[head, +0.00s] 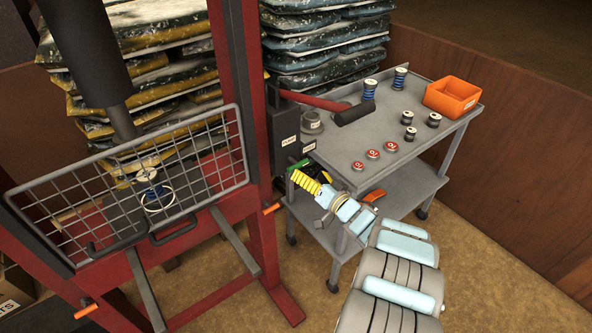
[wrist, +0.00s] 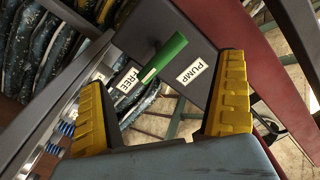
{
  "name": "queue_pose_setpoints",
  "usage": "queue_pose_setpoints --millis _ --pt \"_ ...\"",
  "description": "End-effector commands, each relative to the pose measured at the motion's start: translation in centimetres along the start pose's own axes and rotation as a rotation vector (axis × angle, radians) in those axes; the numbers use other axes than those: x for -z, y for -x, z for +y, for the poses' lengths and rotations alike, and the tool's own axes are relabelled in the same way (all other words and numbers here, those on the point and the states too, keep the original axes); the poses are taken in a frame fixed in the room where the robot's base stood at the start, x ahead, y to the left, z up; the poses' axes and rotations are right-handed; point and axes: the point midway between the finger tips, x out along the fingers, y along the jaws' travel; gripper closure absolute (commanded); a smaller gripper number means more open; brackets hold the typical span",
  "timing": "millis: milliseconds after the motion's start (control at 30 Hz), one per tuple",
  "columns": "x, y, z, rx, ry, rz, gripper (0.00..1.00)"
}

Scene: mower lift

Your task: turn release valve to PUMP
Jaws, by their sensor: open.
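The release valve's green lever (wrist: 164,58) lies slanted between the white FREE label (wrist: 128,81) and the white PUMP label (wrist: 193,70) on a dark pump housing (wrist: 148,22). Its lower end is close to FREE. In the head view the green lever (head: 294,166) shows small and partly hidden low on the housing (head: 283,122). My gripper (wrist: 162,74) is open, with one yellow finger on each side of the lever in the picture. I see no contact with the lever. In the head view my gripper (head: 302,180) is just below the housing.
The red press frame (head: 262,215) and wire guard (head: 150,190) stand left of my gripper. A grey cart (head: 390,150) with springs, small parts and an orange bin (head: 453,96) stands close on the right. A red pump handle (head: 310,99) extends over the cart.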

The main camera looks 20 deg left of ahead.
Motion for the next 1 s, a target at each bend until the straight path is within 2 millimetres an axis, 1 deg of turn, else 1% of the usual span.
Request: queue_pose_setpoints --millis 33,100,200,400,633,967,1000 --pt "-0.4 -0.8 0.1 0.003 0.002 0.0 0.0" --pt "-0.1 -1.8 0.0 0.005 0.004 0.002 0.0" --pt "-0.1 -3.1 0.0 0.004 0.002 0.002 0.0" --pt "-0.1 -4.9 0.1 0.002 0.001 0.001 0.0" --pt "-0.1 -6.0 0.0 0.002 -0.001 0.001 0.0" --pt "0.0 -6.2 0.0 0.001 0.0 0.001 0.0" --pt "0.0 -6.2 0.0 0.001 0.0 0.001 0.09"
